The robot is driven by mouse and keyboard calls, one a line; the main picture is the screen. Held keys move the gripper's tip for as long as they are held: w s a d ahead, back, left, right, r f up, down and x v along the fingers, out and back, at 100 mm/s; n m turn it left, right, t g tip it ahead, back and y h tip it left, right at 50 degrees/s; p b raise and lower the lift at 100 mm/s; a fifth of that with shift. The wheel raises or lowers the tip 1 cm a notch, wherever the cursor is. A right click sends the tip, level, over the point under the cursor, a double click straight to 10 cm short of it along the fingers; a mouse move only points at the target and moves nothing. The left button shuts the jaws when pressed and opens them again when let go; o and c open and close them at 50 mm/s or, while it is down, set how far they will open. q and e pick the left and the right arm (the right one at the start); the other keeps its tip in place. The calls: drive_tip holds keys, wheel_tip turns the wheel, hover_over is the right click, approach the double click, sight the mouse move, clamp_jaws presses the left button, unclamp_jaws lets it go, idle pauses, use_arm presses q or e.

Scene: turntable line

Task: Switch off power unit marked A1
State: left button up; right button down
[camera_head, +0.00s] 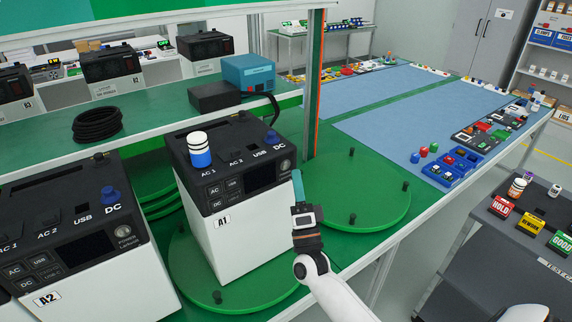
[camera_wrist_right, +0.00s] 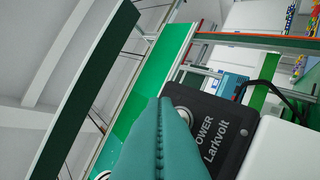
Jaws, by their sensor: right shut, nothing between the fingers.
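The power unit marked A1 (camera_head: 240,235) stands upright on a green turntable (camera_head: 190,290). It has a white body and a black top and panel, with a blue-and-white plug on AC 1 and a blue plug at DC. Its round silver power button (camera_head: 286,165) is at the panel's right end. My right gripper (camera_head: 297,178) is shut and empty, its teal fingertips just right of the button; I cannot tell whether they touch. In the right wrist view the shut fingers (camera_wrist_right: 160,115) cover part of the black panel (camera_wrist_right: 225,125) beside the word POWER. My left gripper is not in view.
A second unit marked A2 (camera_head: 130,280) stands at the left. An empty green turntable (camera_head: 370,205) with upright pegs is at the right. A green shelf (camera_head: 160,105) behind holds a black cable coil (camera_head: 97,124) and a blue box (camera_head: 248,73). A dark cart (camera_head: 480,250) is at the right.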

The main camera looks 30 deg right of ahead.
drive_tip(key=s, duration=0.4)
drive_tip(key=shift+d+p, duration=0.2)
drive_tip(key=shift+p, duration=0.2)
drive_tip(key=shift+w, duration=0.1)
idle(0.3)
